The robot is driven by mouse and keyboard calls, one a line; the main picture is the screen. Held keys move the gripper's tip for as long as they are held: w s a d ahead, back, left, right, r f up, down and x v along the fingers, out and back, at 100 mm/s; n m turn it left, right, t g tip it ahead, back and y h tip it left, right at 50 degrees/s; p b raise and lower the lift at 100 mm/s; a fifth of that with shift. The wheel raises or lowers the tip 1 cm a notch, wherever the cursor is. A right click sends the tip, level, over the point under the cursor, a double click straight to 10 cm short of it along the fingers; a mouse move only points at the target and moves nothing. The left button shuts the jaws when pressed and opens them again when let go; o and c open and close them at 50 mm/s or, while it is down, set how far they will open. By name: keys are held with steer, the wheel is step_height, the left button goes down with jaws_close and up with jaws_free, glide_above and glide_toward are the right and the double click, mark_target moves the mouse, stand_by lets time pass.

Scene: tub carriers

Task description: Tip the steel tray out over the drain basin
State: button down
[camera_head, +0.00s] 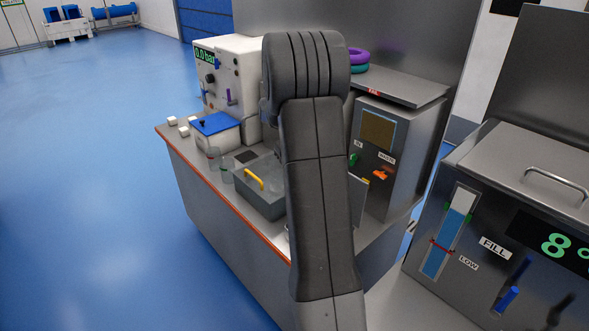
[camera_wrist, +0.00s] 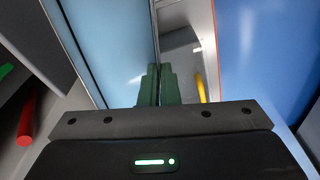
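A flat steel panel, apparently the steel tray (camera_head: 358,197), shows as a steep grey plate just right of my arm in the head view; my arm hides the rest. In the wrist view a broad pale-blue reflecting face (camera_wrist: 110,45) fills the upper left, with its edge running between my green fingertips. My gripper (camera_wrist: 160,83) appears closed on that edge. In the head view the gripper is hidden behind my arm. A grey box-shaped tub (camera_head: 262,202) with a yellow handle stands on the counter, left of my arm. I cannot tell which thing is the drain basin.
The counter (camera_head: 222,213) with an orange edge also holds a white box with a blue lid (camera_head: 215,130), clear beakers (camera_head: 226,170) and a white gauge panel (camera_head: 230,75). A steel cabinet (camera_head: 398,150) stands right of my arm.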

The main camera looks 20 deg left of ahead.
steer(key=shift+s+d+f+t+y+b, duration=0.15)
steer(key=shift+t+y+b, duration=0.35)
steer(key=shift+b, duration=1.5)
steer(key=shift+s+d+f+t+y+b, duration=0.15)
steer(key=shift+t+y+b, duration=0.4)
steer(key=shift+b, duration=1.45)
steer(key=shift+s+d+f+t+y+b, duration=0.1)
steer(key=shift+f+t+y+b, duration=0.4)
steer(key=shift+b, duration=1.5)
steer(key=shift+s+d+f+t+y+b, duration=0.1)
steer(key=shift+s+d+t+y+b, duration=0.4)
steer(key=shift+b, duration=2.25)
steer(key=shift+s+d+f+t+y+b, duration=0.1)
steer(key=shift+t+y+b, duration=0.6)
steer(key=shift+b, duration=2.05)
steer(key=shift+s+d+t+y+b, duration=0.65)
steer(key=shift+t+b, duration=0.5)
steer(key=shift+b, duration=3.35)
